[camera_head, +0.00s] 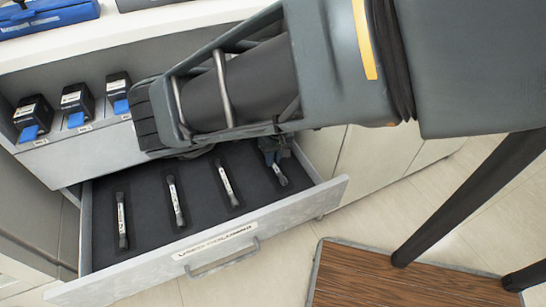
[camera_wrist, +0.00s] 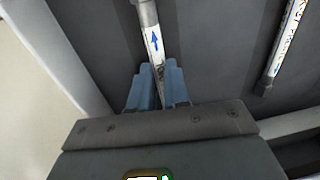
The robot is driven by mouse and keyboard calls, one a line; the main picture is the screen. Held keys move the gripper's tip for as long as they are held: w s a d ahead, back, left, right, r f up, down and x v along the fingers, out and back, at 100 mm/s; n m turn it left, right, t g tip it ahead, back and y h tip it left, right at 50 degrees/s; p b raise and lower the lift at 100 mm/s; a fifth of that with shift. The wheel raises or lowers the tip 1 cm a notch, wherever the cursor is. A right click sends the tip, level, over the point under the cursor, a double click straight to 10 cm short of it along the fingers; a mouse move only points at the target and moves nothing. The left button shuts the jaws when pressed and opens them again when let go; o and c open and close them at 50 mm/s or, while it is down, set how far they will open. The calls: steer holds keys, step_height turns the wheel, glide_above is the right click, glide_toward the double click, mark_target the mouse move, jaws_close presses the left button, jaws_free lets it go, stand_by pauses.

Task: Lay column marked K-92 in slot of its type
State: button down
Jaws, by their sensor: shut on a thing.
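My gripper (camera_head: 273,152) is at the right end of the open drawer (camera_head: 140,272), reaching down to the dark insert. In the wrist view its blue fingers (camera_wrist: 158,84) are shut on a thin metal column (camera_wrist: 152,30) with a white label and a blue arrow. The lower end of this column (camera_head: 280,175) shows below the gripper in the head view. I cannot tell whether it rests in a recess or hangs just above. I cannot read K-92 on any label. Three other columns (camera_head: 122,220), (camera_head: 175,200), (camera_head: 226,183) lie in the insert to the left.
A neighbouring labelled column (camera_wrist: 287,38) lies at the right of the wrist view. The drawer's right wall (camera_head: 307,163) is close to my gripper. Several black boxes with blue tabs (camera_head: 77,102) stand on a ledge behind the drawer. A brown wooden surface (camera_head: 370,278) is at the lower right.

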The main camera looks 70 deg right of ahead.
steer(key=shift+f+b, duration=0.3)
steer(key=shift+f, duration=0.05)
stand_by(0.3)
steer(key=c, duration=1)
jaws_free()
steer(key=shift+r, duration=0.1)
steer(key=r, duration=0.2)
steer(key=r+p, duration=0.1)
steer(key=r, duration=0.2)
steer(key=r+p, duration=0.1)
steer(key=r, duration=0.1)
steer(key=shift+s+d+r, duration=0.15)
steer(key=shift+s+r, duration=0.15)
steer(key=shift+r, duration=0.1)
